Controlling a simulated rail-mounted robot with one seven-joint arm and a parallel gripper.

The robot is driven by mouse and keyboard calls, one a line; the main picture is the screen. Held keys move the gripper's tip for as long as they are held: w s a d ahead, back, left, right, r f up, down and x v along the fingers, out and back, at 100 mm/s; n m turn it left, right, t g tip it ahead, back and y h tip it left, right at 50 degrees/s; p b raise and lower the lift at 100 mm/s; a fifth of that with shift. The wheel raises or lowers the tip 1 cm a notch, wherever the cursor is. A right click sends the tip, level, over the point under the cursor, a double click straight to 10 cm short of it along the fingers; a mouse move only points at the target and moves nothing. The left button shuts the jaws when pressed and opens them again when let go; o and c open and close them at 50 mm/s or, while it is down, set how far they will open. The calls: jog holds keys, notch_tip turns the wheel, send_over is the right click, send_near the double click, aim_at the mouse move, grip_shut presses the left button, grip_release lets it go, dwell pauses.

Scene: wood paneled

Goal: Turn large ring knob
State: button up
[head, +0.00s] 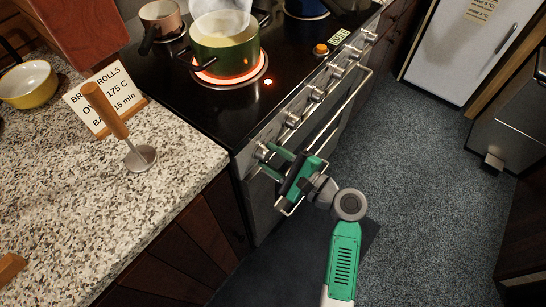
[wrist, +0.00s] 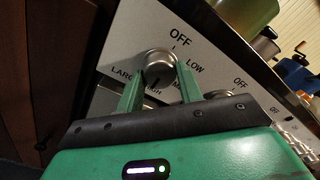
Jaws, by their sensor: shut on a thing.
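The large ring knob (wrist: 158,62) is a round silver knob on the stove's front panel, with "OFF", "LOW" and "LARGE" printed around it in the wrist view. In the head view it is the knob (head: 262,151) nearest the counter. My gripper (wrist: 158,80) has its two green fingers on either side of this knob and is shut on it. The gripper also shows in the head view (head: 272,160), reaching to the left end of the panel. The knob's lower part and some of the lettering are hidden by the gripper.
Several more knobs (head: 315,93) run along the panel, above the oven handle (head: 345,108). A green pot (head: 225,52) steams on a glowing red burner (head: 229,81). A recipe card (head: 105,98) and a wooden-handled tool (head: 140,158) stand on the granite counter. The floor (head: 410,190) is clear.

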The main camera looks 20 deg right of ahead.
jog(key=o, duration=1)
jog(key=shift+s, duration=0.1)
jog(key=v, duration=0.7)
jog(key=shift+s+d, duration=0.15)
jog(key=shift+s, duration=0.15)
